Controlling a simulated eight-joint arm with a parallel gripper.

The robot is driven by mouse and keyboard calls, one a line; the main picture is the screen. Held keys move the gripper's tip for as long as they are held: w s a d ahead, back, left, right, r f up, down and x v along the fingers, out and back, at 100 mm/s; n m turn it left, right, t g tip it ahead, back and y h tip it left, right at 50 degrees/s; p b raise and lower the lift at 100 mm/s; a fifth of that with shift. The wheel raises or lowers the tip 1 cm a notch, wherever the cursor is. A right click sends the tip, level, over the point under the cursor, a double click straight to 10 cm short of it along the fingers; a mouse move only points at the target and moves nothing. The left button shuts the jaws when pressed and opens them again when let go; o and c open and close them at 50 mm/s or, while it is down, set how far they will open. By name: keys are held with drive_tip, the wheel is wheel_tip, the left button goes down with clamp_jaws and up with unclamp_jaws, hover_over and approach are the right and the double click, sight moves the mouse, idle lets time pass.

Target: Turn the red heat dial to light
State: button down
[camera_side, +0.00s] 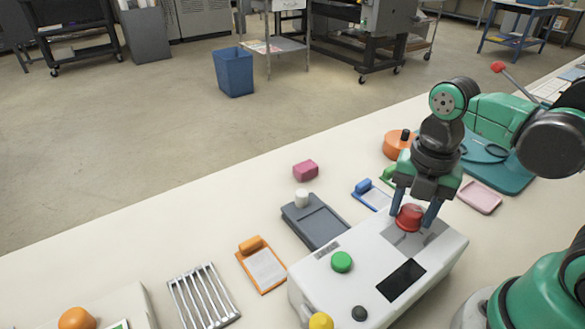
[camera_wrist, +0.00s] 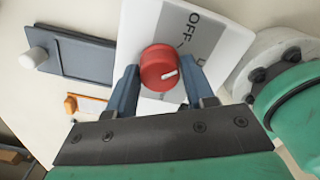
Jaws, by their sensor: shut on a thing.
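The red heat dial (camera_side: 409,216) stands on the top of a white laminator unit (camera_side: 310,275), on a grey label panel. In the wrist view the dial (camera_wrist: 158,64) is a round red knob with a white pointer mark directed to the right of the picture. The panel (camera_wrist: 180,22) reads "OFF", and part of another letter shows lower right; the remaining text is hidden. My gripper (camera_side: 412,213) comes down from above with its blue fingers on either side of the dial, shut on it. No "light" marking is readable.
The unit also carries a green button (camera_side: 341,262), a black display (camera_side: 402,281), a dark knob (camera_side: 359,313) and a yellow knob (camera_side: 321,321).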

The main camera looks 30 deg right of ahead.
sight(413, 210)
drive_tip(key=m, duration=0.4)
drive_tip(key=shift+m, duration=2)
drive_tip(key=shift+c, duration=1.6)
unclamp_jaws()
drive_tip(key=shift+r, duration=2.85)
drive_tip(key=shift+m, duration=0.3)
